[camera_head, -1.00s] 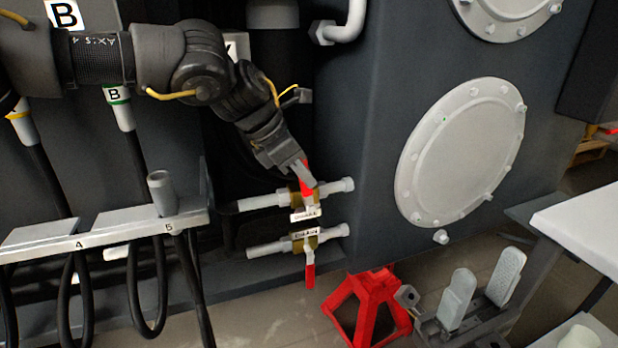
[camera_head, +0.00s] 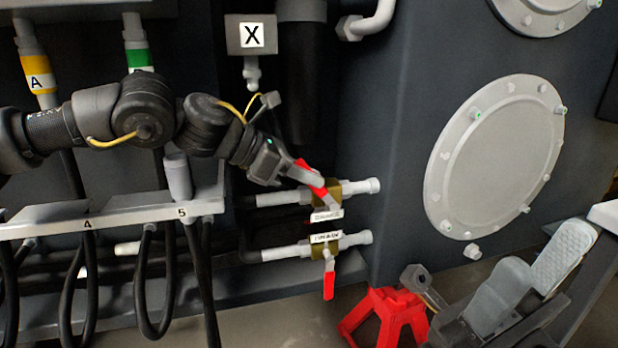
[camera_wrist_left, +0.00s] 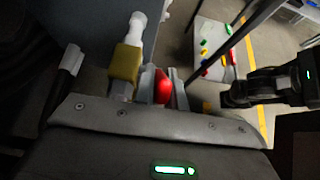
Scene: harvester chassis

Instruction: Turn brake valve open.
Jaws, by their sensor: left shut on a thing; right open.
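Two brass valves with red handles sit on white pipes low on the dark chassis. In the head view, my left gripper (camera_head: 312,177) is shut on the red handle (camera_head: 303,164) of the upper valve (camera_head: 328,192). That handle tilts up and left from the valve, oblique to its pipe. In the left wrist view, the red handle (camera_wrist_left: 162,88) is between the fingers, beside the brass valve body (camera_wrist_left: 125,65). The lower valve (camera_head: 326,248) has its red handle (camera_head: 329,286) hanging down, across its pipe. The small labels are too blurred to read surely.
A round bolted cover (camera_head: 495,158) is on the chassis to the right. A red stand (camera_head: 388,315) and grey pedals (camera_head: 497,292) are below right. A hose rail (camera_head: 120,214) with hanging black hoses is at the left.

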